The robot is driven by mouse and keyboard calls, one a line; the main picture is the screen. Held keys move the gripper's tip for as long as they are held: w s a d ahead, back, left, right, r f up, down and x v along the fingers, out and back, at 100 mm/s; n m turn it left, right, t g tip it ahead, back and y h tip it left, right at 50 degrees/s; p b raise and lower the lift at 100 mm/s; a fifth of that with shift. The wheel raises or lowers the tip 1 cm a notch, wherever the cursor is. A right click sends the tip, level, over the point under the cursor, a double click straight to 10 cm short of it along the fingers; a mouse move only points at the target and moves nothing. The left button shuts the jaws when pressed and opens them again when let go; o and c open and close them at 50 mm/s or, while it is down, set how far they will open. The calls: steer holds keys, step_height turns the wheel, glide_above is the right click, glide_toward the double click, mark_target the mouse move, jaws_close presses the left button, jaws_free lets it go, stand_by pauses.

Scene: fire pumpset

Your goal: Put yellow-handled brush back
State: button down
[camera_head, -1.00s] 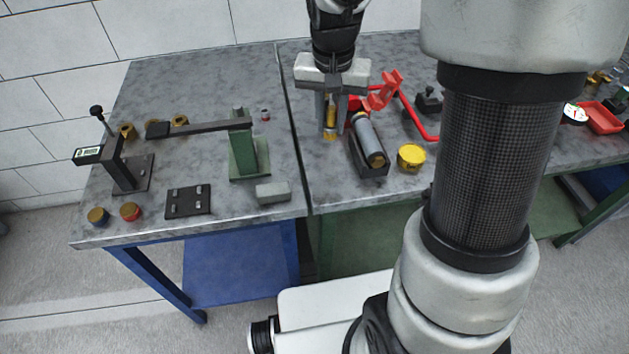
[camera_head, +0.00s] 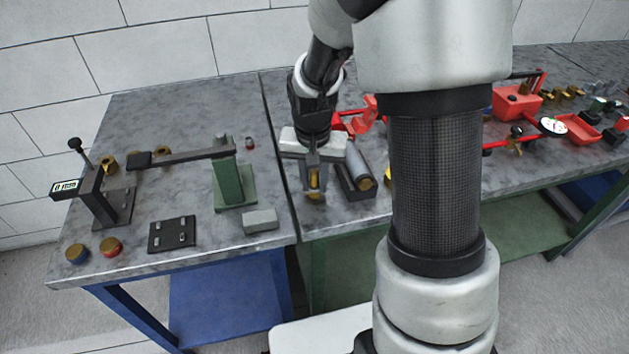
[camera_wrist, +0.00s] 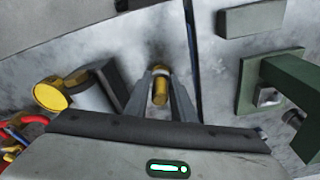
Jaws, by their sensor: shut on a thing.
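My gripper (camera_head: 314,188) is shut on the yellow-handled brush (camera_head: 313,180) and points down. It is low over the front of the grey bench, just right of the seam between the two tops. In the wrist view the brush (camera_wrist: 160,88) shows as a short yellow cylinder between the fingertips of my gripper (camera_wrist: 160,85). The brush's lower end is too small to make out. I cannot tell whether it touches the bench.
A grey cylinder in a black cradle (camera_head: 356,188) stands close right of my gripper. A green stand (camera_head: 230,187) with a long dark bar and a grey block (camera_head: 260,220) are to the left. Red tools lie behind. My arm hides part of the right bench.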

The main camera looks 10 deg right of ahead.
steer(key=shift+f, duration=0.2)
steer(key=c, duration=1.5)
jaws_free()
steer(key=shift+r, duration=0.1)
